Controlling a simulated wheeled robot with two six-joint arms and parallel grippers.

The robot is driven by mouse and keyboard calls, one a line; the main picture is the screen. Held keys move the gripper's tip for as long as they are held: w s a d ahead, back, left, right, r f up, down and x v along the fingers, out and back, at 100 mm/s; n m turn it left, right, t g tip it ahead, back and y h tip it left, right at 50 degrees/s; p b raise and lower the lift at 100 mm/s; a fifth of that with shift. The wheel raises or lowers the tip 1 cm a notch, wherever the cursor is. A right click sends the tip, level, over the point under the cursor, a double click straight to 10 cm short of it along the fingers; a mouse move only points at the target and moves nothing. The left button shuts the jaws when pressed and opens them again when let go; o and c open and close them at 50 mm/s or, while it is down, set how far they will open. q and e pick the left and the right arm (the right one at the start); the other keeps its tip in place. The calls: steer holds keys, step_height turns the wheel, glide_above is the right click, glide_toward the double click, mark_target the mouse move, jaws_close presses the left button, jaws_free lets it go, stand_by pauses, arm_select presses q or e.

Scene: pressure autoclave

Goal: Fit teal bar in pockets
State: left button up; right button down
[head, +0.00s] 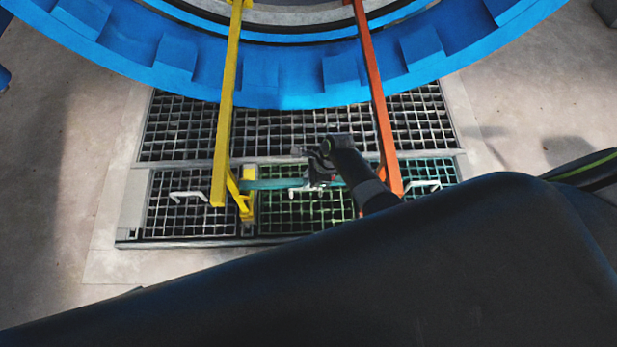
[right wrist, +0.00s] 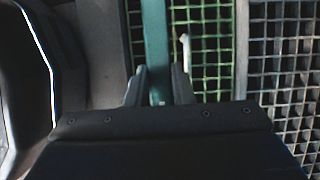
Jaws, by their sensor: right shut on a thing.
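The teal bar (head: 275,184) lies crosswise between the yellow rail (head: 226,110) and the orange rail (head: 374,90) in the head view. Its left end is at the yellow bracket (head: 246,203); I cannot tell whether it is seated in a pocket there. My right arm hides much of its right part, and the orange-side pocket is not clear. My right gripper (head: 318,176) is shut on the bar near its middle. In the right wrist view the bar (right wrist: 155,45) runs up between the two fingers (right wrist: 159,88). My left gripper is not in view.
The large blue ring (head: 290,80) of the autoclave spans the top. Metal floor grating (head: 180,130) lies below, with white handles (head: 188,195) on its panels. Bare concrete (head: 50,200) is clear at the left. My dark arm fills the lower right.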

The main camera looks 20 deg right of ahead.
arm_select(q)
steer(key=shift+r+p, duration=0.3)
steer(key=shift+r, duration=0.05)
arm_select(e)
steer(key=shift+w, duration=0.1)
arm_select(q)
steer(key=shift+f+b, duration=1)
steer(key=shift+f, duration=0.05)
arm_select(e)
steer(key=shift+f, duration=1.55)
steer(key=c, duration=1.2)
jaws_free()
steer(key=shift+c, duration=0.2)
steer(key=shift+o, duration=0.4)
